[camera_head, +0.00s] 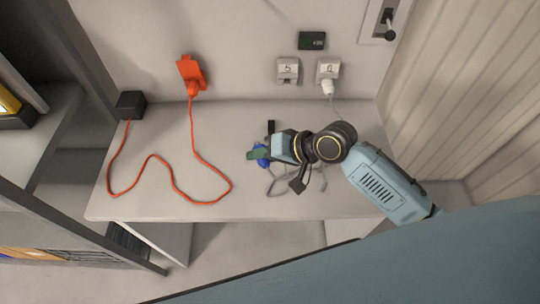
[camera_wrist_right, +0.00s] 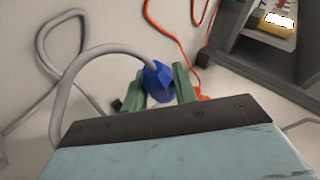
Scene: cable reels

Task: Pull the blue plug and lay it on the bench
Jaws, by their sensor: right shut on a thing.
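The blue plug (camera_wrist_right: 157,80) sits between the green fingers of my right gripper (camera_wrist_right: 160,85) in the right wrist view, with its grey cable leaving from the top and looping left. In the head view the right gripper (camera_head: 258,155) is over the bench (camera_head: 240,120), and a bit of the blue plug (camera_head: 262,161) shows beside its fingers. The gripper is shut on the plug. The grey cable (camera_head: 280,185) lies on the bench below it. I cannot tell whether the plug touches the bench. My left gripper is not in view.
An orange plug (camera_head: 191,75) is in the wall at the left, its orange cable (camera_head: 160,158) winding over the bench to a black box (camera_head: 130,105). A white plug (camera_head: 327,87) is in the right wall socket. The other grey socket (camera_head: 288,70) is empty.

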